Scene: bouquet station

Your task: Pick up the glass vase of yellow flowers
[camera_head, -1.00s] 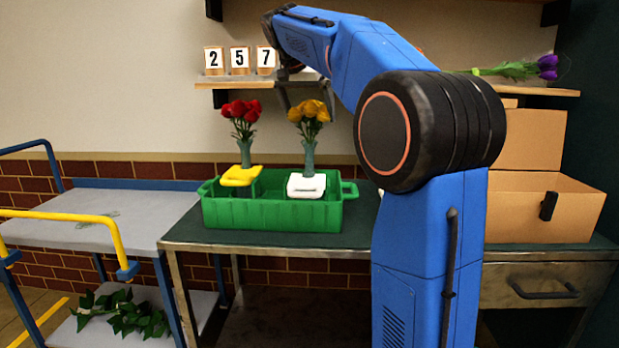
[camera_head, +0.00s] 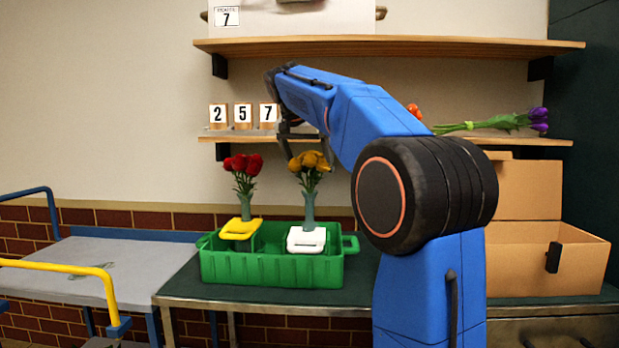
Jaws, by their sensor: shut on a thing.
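The glass vase (camera_head: 308,208) of yellow flowers (camera_head: 312,167) stands upright at the right of a green crate (camera_head: 270,270), its base hidden behind a white piece with a slot (camera_head: 306,240). My gripper (camera_head: 302,148) points down from above and is shut on the yellow flowers at the top of the bunch. The blossoms partly hide the fingertips, so the exact contact is unclear. No lift of the vase shows.
A vase of red flowers (camera_head: 243,172) stands left in the crate behind a yellow slotted piece (camera_head: 240,229). A shelf behind holds number cards (camera_head: 243,116) and purple flowers (camera_head: 510,122). Open cardboard boxes (camera_head: 570,265) stand right. A grey cart (camera_head: 115,265) is left.

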